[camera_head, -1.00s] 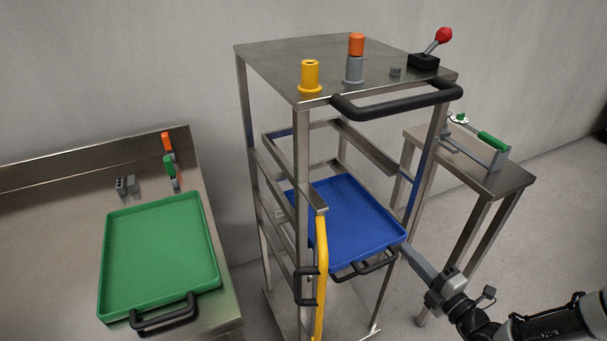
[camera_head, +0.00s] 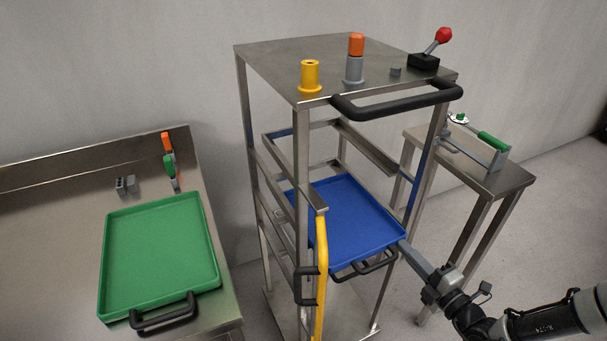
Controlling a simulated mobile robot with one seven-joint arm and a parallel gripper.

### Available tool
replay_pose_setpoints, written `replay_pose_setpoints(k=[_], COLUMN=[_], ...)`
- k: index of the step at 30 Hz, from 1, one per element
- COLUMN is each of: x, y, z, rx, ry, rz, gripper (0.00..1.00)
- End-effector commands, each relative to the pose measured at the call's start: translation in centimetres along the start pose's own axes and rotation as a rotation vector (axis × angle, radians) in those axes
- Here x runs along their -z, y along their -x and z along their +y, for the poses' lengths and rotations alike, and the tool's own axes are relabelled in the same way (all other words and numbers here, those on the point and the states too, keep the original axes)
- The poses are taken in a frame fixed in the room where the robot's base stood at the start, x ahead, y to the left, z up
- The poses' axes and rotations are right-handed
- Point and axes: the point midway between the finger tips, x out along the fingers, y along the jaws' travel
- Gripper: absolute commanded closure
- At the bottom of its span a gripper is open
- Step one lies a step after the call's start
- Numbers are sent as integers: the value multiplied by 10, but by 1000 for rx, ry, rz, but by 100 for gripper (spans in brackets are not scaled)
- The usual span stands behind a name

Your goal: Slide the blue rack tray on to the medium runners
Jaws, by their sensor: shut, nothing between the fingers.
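The blue rack tray (camera_head: 352,215) sits inside the metal rack (camera_head: 301,160), at about mid height, with its black handle (camera_head: 365,265) at the front. A pair of runners (camera_head: 367,148) shows empty above the tray. I cannot tell for certain which runner level bears the tray, as its edges hide the rails. My gripper (camera_head: 404,246) is shut and empty, its tip at the tray's front right corner. It looks close to or touching that corner; I cannot tell which.
A green tray (camera_head: 160,250) with a black handle lies on the steel counter (camera_head: 60,240) at left. A yellow bar (camera_head: 321,270) stands at the rack's front left. A small side table (camera_head: 480,165) is at right. The rack top (camera_head: 290,60) carries several fixtures and a black handle (camera_head: 395,101).

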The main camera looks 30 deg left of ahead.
Motion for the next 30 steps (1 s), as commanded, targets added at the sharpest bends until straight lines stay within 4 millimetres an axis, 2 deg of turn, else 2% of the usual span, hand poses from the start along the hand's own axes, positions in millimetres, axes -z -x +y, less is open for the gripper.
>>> replay_pose_setpoints(k=[30], x=[0], y=[-31], z=[0], rx=[-1], ry=[0], rz=[0], gripper=[100])
